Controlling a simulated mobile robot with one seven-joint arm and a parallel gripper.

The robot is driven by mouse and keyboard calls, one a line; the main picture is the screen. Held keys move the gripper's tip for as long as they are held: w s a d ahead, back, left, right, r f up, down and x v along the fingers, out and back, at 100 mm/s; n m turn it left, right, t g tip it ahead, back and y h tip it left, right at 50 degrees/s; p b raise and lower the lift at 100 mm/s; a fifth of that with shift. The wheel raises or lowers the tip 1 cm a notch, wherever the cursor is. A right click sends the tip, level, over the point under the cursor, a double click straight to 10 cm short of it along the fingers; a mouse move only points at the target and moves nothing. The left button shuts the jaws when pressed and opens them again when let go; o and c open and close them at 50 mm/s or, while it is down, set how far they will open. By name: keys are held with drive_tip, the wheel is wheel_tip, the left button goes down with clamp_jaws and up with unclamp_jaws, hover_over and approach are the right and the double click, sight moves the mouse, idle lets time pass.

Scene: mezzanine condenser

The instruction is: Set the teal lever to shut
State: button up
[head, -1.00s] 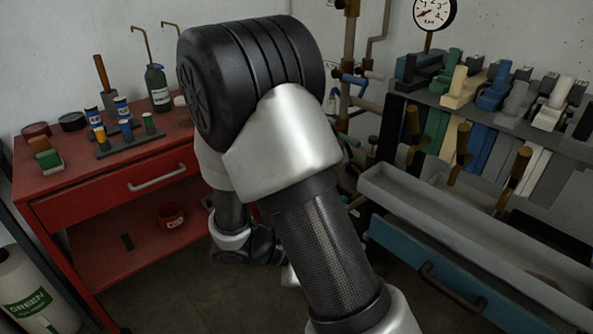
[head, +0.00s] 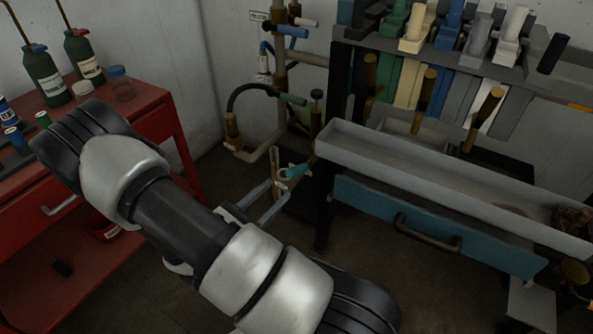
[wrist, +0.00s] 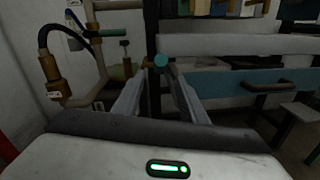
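The teal lever (head: 296,171) sticks out low on the pipework between the red cart and the grey bench. In the wrist view its round teal end (wrist: 161,60) faces me, just beyond and between the fingertips. My gripper (head: 279,191) is open and empty, its two long grey fingers apart and pointing at the lever. In the wrist view the gripper (wrist: 158,75) also shows a gap between its fingers. I cannot tell whether a fingertip touches the lever. The lever's valve body is partly hidden.
A blue lever (head: 291,31) and a dark green lever (head: 293,99) sit higher on the same pipes. A black hose (head: 247,90) curves at left. The grey trough (head: 420,170) and teal drawer (head: 380,212) stand close on the right. The red cart (head: 160,120) is at left.

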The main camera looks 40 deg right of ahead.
sight(302, 165)
drive_tip(key=b+x, duration=0.1)
drive_tip(key=x, duration=1)
drive_tip(key=shift+w+d, duration=0.1)
drive_tip(key=shift+w, duration=0.05)
clamp_jaws()
